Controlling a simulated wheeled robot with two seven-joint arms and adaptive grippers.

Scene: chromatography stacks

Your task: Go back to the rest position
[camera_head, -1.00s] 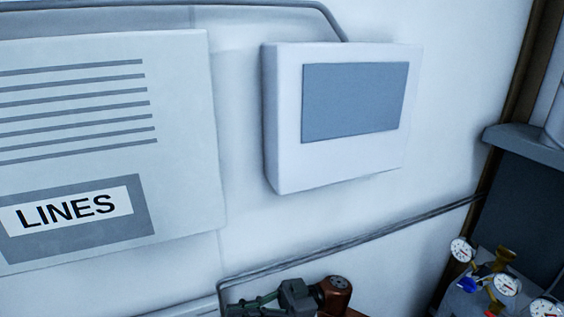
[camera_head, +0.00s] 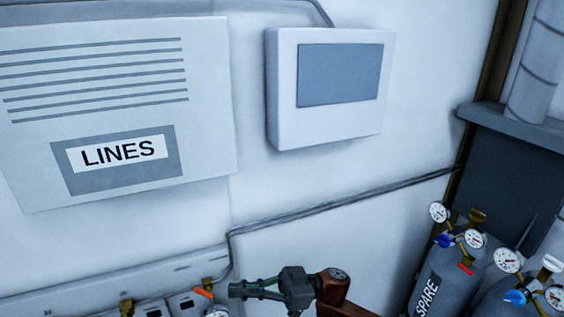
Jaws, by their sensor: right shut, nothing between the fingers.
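My right gripper (camera_head: 236,290) shows at the bottom middle of the head view. Its dark green fingers point left and are shut, with nothing between them. The brown arm link behind it comes in from the lower right. The gripper appears in front of the wall, near the valve boxes at the bottom edge; I cannot tell whether it is clear of them in depth. My left gripper is not in view.
A wall panel marked LINES (camera_head: 117,153) hangs at left, a white box with a grey screen (camera_head: 325,127) right of it. A thin pipe (camera_head: 340,203) crosses the wall. Grey cylinders, one marked SPARE (camera_head: 432,287), with gauges stand at lower right. An orange-handled valve (camera_head: 203,293) shows below.

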